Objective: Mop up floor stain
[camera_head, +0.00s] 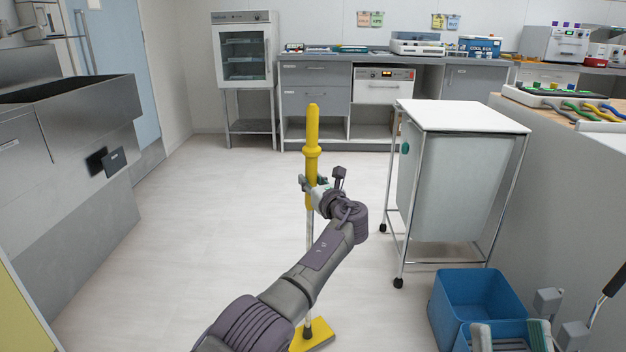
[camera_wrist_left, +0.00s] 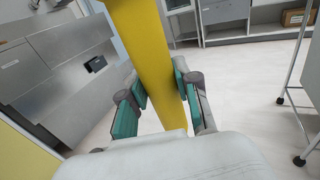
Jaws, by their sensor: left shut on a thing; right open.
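The mop stands upright with a yellow handle (camera_head: 312,130), a metal pole and a flat yellow head (camera_head: 313,338) low in the head view. My left gripper (camera_head: 313,186) is shut around the yellow handle. In the left wrist view the handle (camera_wrist_left: 149,60) runs between the green-padded fingers (camera_wrist_left: 160,95). My right gripper (camera_head: 510,336) shows at the lower right edge of the head view, open, over the front part of the blue bucket (camera_head: 478,292). No stain shows on the visible floor (camera_head: 220,200).
A white-topped wheeled cart (camera_head: 462,116) stands right of the mop. Steel sink cabinets (camera_head: 50,180) line the left. Counters (camera_head: 365,63) and a glass-door cabinet (camera_head: 244,55) stand at the back. The floor left of the mop is clear.

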